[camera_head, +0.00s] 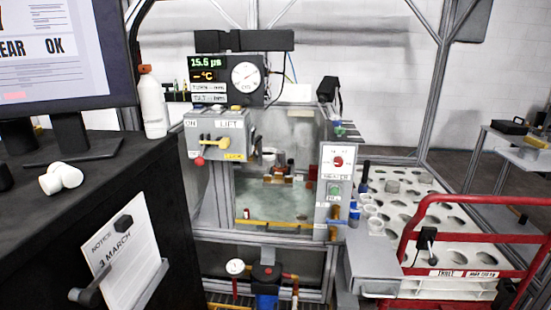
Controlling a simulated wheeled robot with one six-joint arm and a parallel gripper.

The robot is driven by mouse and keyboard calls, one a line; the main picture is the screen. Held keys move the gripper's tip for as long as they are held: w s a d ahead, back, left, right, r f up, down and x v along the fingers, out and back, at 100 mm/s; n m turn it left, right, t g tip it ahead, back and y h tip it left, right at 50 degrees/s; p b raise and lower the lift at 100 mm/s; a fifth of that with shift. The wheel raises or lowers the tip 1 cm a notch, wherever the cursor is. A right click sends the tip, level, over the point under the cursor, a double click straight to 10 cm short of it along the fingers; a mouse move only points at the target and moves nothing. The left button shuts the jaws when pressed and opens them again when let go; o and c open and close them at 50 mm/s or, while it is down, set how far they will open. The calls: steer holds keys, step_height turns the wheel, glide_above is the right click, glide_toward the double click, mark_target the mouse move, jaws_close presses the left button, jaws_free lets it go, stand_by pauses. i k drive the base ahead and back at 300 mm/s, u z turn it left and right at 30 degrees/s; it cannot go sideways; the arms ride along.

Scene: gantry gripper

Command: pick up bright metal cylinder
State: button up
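No thing shows clearly as the bright metal cylinder. A pale, shiny round piece (269,155) shows inside the machine's open bay, above an orange-brown fitting (278,179). Both are too small to tell their metal. My gripper is not in view, so its state and its place relative to these things do not show.
The machine (215,140) has a gauge panel and a grey lever box. A red tubular rail (470,238) crosses the front of the white tray (452,257). A black desk (100,150) with a monitor, a white bottle (152,105) and white cylinders (62,178) fills the left.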

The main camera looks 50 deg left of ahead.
mark_target(280, 155)
steer(key=u, duration=0.45)
steer(key=i, duration=1.1)
steer(key=u, duration=1.5)
steer(key=i, duration=0.65)
steer(key=u, duration=0.75)
